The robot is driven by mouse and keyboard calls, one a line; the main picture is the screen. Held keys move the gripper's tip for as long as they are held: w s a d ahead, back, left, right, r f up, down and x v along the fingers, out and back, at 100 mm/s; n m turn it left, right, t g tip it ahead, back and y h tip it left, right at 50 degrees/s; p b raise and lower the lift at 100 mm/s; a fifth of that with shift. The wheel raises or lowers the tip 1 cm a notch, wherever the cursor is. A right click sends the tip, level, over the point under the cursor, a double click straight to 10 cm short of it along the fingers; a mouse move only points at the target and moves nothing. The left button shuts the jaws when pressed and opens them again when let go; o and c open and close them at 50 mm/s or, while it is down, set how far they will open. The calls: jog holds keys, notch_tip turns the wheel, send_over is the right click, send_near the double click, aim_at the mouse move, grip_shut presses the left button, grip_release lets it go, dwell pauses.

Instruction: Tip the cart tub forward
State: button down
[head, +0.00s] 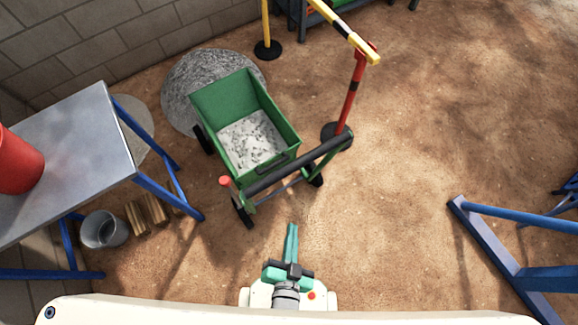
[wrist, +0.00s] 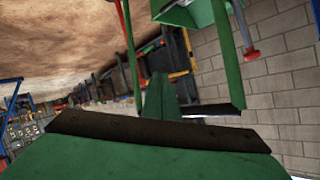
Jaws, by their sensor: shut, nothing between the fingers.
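The green cart tub (head: 288,128) stands upright on the dirt floor in the middle of the head view, holding grey-white rubble (head: 252,140). A black push bar (head: 290,165) crosses its near side, with a red-tipped lever (head: 226,182) at its left end. A small dark handle sits on the tub's near wall. My teal gripper (head: 291,228) is shut and empty, below and apart from the push bar in the head view. Green cart parts (wrist: 190,12) show at the top of the wrist view. Its fingertips are hard to make out there.
A blue-legged metal table (head: 85,125) with a red bucket (head: 18,163) stands left. A grey bucket (head: 103,230) sits beneath. A gravel heap (head: 185,88) lies behind the tub. A red post (head: 353,90) stands right of it. Blue framing (head: 495,245) stands right; dirt between is clear.

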jog(key=w+a+f+m+g+y, duration=0.1)
jog(key=w+f+m+g, duration=0.1)
jog(key=w+f+m, duration=0.55)
jog(key=w+f+m+g, duration=0.2)
jog(key=w+f+m, duration=0.15)
jog(key=f, duration=0.65)
jog(key=w+a+f+m+g+y, duration=0.1)
jog(key=w+f+m, duration=0.4)
jog(key=w, duration=0.5)
jog(key=w+a+f+m+g+y, duration=0.1)
jog(key=w+f+m+g+y, duration=0.1)
jog(key=w+f+m, duration=0.4)
jog(key=shift+w+a+f+m+y, duration=0.4)
jog(key=shift+w+m, duration=0.3)
jog(key=shift+w, duration=1.85)
jog(key=shift+r, duration=0.1)
